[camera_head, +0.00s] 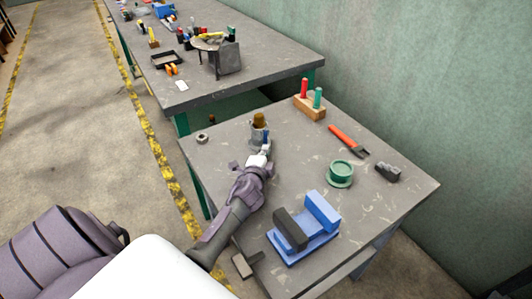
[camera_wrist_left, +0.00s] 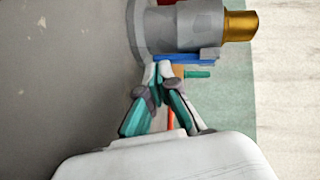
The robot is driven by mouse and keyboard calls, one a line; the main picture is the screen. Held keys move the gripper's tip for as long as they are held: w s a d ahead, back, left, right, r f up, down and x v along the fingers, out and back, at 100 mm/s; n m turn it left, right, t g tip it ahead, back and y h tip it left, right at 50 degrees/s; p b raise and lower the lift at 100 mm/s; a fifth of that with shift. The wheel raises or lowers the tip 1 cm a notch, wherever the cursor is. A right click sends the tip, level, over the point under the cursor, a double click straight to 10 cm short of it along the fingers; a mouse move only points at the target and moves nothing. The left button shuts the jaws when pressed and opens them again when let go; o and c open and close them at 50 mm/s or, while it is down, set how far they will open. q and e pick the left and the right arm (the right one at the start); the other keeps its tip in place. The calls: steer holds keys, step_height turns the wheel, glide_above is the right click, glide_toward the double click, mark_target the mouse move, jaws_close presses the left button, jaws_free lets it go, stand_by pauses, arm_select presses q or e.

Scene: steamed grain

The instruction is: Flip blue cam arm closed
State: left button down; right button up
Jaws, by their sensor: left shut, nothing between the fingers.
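The blue cam arm (camera_wrist_left: 185,57) runs along the side of a grey cylindrical fitting (camera_wrist_left: 185,28) with a brass top (camera_wrist_left: 240,26). In the head view, the grey fitting (camera_head: 256,137) stands upright near the table's far edge, its brass top (camera_head: 260,119) upward. The blue arm (camera_head: 266,137) shows as a small upright strip on its right side. My left gripper (camera_head: 265,151) is shut and empty right by it. In the left wrist view the closed fingertips (camera_wrist_left: 164,68) are at the blue arm's lower end; I cannot tell whether they touch. My right gripper is out of view.
A blue vise (camera_head: 322,212) sits at the table's front. A green round part (camera_head: 341,171), a red-handled tool (camera_head: 347,138), a dark block (camera_head: 388,172) and a wooden stand (camera_head: 308,107) lie to the right. A small nut (camera_head: 202,138) is at the left.

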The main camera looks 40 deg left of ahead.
arm_select(q)
steer(key=v, duration=1.2)
